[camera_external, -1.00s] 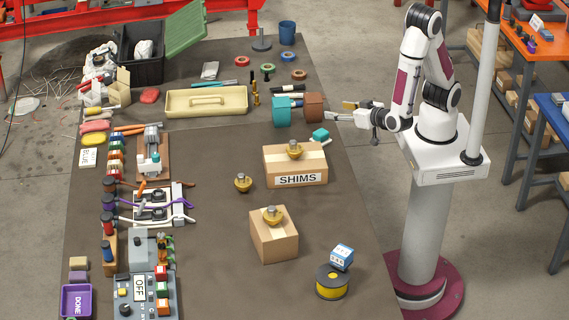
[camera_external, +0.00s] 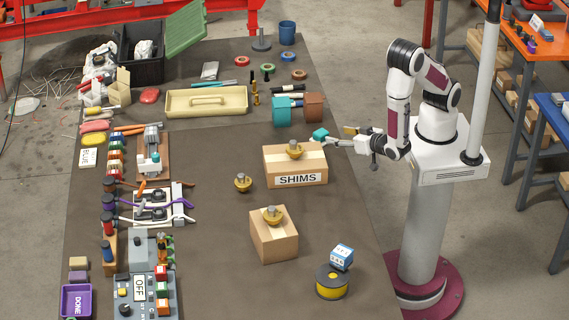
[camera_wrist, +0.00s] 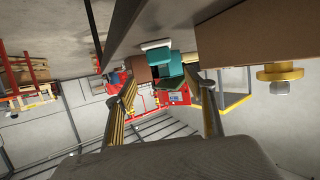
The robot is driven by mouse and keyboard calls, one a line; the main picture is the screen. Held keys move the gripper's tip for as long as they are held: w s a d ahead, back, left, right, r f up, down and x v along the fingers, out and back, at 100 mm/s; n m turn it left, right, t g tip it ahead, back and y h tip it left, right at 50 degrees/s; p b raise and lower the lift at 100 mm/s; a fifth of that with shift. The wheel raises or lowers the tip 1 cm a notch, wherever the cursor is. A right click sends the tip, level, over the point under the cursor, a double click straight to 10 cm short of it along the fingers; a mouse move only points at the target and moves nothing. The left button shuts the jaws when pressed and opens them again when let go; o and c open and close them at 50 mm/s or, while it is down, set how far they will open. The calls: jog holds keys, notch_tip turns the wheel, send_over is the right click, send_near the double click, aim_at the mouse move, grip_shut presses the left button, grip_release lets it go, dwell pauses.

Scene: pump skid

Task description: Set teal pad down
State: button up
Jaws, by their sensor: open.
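The teal pad (camera_external: 320,133) is a small teal block at the back right of the SHIMS box (camera_external: 298,180), near the table's right edge. In the external view my gripper (camera_external: 338,137) is just right of the pad, its fingers pointing left. The jaws are open, with nothing visibly clamped. In the wrist view teal shapes (camera_wrist: 170,68) show ahead between the fingers (camera_wrist: 163,88). I cannot tell there where the pad ends and the teal bin behind it begins. Whether a finger touches the pad is unclear.
A teal bin (camera_external: 281,113) and a brown bin (camera_external: 313,107) stand behind the pad. A brass knob piece (camera_external: 295,151) sits on the SHIMS box and shows in the wrist view (camera_wrist: 279,75). A cream tray (camera_external: 207,103) lies farther left.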

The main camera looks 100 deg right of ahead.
aim_at(324, 133)
jog(key=shift+f, duration=0.4)
jog(key=shift+d, duration=0.1)
jog(key=shift+x, duration=1.2)
jog(key=shift+w+d, duration=0.1)
jog(key=shift+x, duration=2.5)
jog(key=shift+r, duration=0.1)
jog(key=c, duration=1.3)
jog(key=shift+r, duration=0.2)
